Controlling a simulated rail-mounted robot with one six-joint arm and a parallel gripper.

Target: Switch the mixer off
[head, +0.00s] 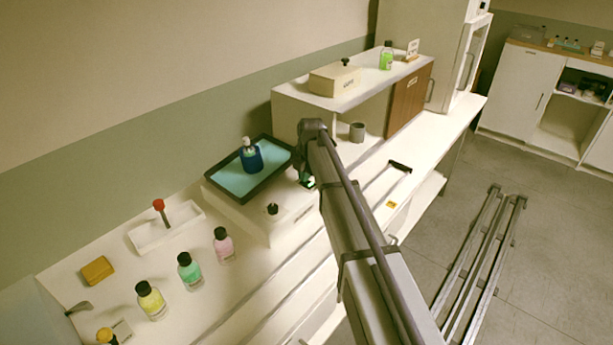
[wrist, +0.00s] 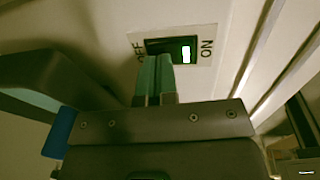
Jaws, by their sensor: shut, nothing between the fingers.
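The mixer (head: 282,230) is a white box with a dark-framed teal tray on top, left of centre in the head view. A blue bottle with a white top (head: 251,156) stands on the tray. In the wrist view, the mixer's switch (wrist: 187,50) sits in a plate marked OFF at left and ON at right. In the head view my arm hides most of the gripper.
Yellow (head: 151,300), green (head: 189,270) and pink (head: 223,245) bottles stand in a row on the counter left of the mixer. A shelf unit (head: 350,97) with a box and a green bottle stands behind my arm. A small black knob (head: 272,209) is on the mixer's front.

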